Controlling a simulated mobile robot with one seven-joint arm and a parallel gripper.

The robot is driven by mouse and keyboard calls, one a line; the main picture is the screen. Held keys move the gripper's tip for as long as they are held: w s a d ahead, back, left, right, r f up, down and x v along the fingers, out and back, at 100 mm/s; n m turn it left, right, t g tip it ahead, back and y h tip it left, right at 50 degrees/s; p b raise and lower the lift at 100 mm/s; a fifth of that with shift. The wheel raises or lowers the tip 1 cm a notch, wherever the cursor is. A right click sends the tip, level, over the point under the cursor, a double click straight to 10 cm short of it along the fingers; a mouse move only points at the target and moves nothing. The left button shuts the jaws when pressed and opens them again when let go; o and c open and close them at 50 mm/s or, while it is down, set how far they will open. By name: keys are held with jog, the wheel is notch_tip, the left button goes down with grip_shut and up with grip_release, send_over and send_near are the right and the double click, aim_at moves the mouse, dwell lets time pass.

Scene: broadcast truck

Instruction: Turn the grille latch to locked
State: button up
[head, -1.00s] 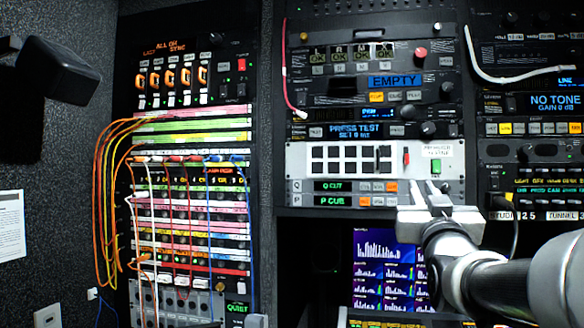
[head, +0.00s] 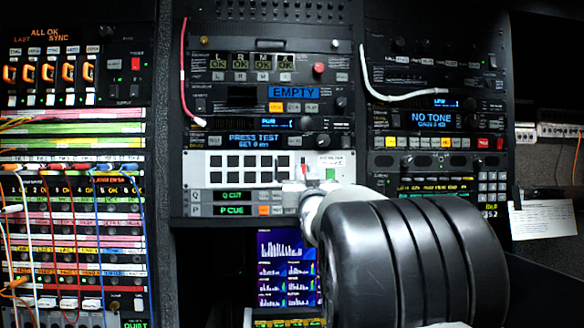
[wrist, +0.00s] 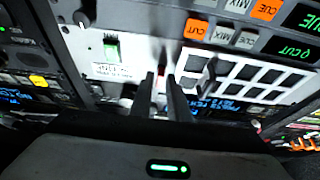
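I cannot make out for sure which part is the grille latch. My gripper (wrist: 161,78) is in front of the white button panel (head: 235,166), which also shows upside down in the wrist view (wrist: 135,22). Its two black fingers are slightly parted, and I see nothing held between them. The green switch (wrist: 111,47) lies left of the fingertips in the wrist view. In the head view my arm hides most of the gripper.
A patch bay with coloured cables (head: 80,215) is at left. A screen with bar graphs (head: 287,265) sits below the white panel. A white cable (head: 400,95) hangs across the right rack. A paper card (head: 542,220) is at far right. Racks stand close ahead.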

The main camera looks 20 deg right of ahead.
jog(key=shift+w+r, duration=0.1)
jog(key=shift+w, duration=0.1)
grip_shut()
